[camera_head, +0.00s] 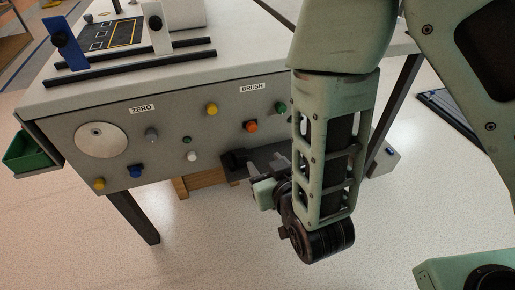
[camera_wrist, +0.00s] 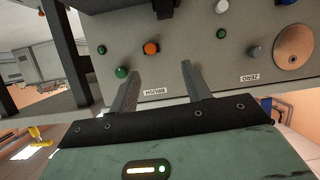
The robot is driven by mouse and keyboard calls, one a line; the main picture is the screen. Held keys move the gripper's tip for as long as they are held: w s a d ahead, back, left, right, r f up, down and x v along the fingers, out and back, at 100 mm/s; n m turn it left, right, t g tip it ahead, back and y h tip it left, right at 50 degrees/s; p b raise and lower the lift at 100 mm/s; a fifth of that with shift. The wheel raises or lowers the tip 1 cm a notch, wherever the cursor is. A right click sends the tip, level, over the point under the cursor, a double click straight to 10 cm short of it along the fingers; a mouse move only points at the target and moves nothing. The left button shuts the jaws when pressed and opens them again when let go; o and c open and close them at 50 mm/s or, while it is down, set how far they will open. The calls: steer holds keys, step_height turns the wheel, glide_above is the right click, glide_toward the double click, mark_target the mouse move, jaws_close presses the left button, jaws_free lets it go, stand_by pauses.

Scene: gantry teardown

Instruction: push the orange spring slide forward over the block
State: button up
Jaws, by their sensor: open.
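I cannot make out a spring slide or its block for certain in either view. An orange round knob (camera_head: 252,127) sits on the grey front panel (camera_head: 180,115), below the BRUSH label. It also shows in the wrist view (camera_wrist: 151,48), where the panel appears upside down. My gripper (camera_head: 256,170) is low in front of the panel, partly hidden by my own arm in the head view. In the wrist view its two fingers (camera_wrist: 160,70) stand apart with nothing between them.
Several coloured knobs and a round metal disc (camera_head: 102,140) with a ZERO label cover the panel. A green bin (camera_head: 32,150) hangs at the left. The floor in front is clear.

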step_height(320, 180, down, 4)
steer(key=d+f+n+t+b, duration=0.1)
steer(key=d+t+b, duration=0.1)
steer(key=b, duration=0.1)
steer(key=n+t+b, duration=0.1)
steer(key=t+b, duration=0.1)
steer(key=b, duration=0.8)
glide_toward(253, 129)
steer(key=shift+y, duration=0.4)
steer(key=x, duration=0.8)
steer(key=shift+w+d+f, duration=0.1)
steer(key=shift+w, duration=0.25)
